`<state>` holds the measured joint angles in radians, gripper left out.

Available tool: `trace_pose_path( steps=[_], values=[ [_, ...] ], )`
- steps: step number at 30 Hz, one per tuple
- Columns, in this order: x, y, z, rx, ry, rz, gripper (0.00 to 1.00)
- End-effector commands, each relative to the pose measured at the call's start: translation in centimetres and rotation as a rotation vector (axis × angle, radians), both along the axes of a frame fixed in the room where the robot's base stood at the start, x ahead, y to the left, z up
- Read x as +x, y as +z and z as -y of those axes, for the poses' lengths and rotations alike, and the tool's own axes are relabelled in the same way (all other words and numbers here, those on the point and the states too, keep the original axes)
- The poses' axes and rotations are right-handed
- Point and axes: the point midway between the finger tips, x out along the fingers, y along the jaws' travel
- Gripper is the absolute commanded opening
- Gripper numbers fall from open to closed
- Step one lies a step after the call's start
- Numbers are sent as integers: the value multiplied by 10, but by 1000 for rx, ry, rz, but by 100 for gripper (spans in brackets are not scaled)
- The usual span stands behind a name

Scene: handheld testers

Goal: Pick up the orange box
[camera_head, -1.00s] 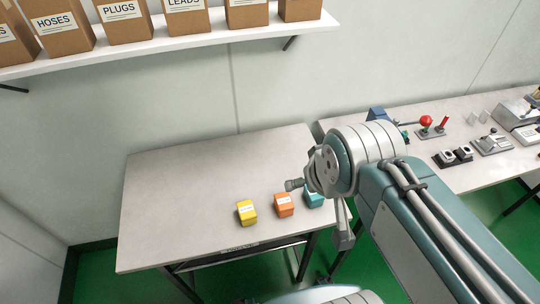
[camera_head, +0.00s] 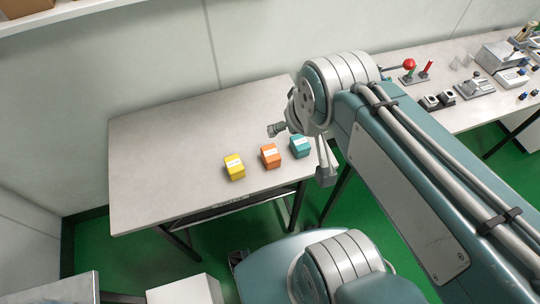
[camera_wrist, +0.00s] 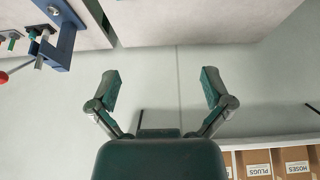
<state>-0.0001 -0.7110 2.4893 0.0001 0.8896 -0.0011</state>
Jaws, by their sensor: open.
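The orange box (camera_head: 270,157) is a small cube with a white label, near the front right edge of the left table. It sits in a row between a yellow box (camera_head: 234,168) on its left and a teal box (camera_head: 299,147) on its right. My gripper (camera_wrist: 161,86) is open and empty in the wrist view, its two fingers wide apart with the wall behind them. In the head view my gripper is raised around the row's right end, partly hidden by my wrist. None of the three boxes shows in the wrist view.
The left table (camera_head: 160,145) is otherwise bare. A second table (camera_head: 415,130) at the right holds a red-knobbed lever (camera_head: 409,64) and several testers. A shelf (camera_head: 50,24) is on the wall; cardboard boxes (camera_wrist: 260,163) show in the wrist view. A blue fixture (camera_wrist: 62,40) is at upper left there.

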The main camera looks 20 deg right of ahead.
Motion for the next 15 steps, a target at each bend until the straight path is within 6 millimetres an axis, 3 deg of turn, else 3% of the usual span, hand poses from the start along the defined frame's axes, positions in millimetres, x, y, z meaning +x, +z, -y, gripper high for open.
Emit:
trace_pose_path(
  steps=[8,15],
  values=[
    [52,-39,0,-4,9,-137,100],
    [94,-89,-1,-5,16,-255,100]
  ],
)
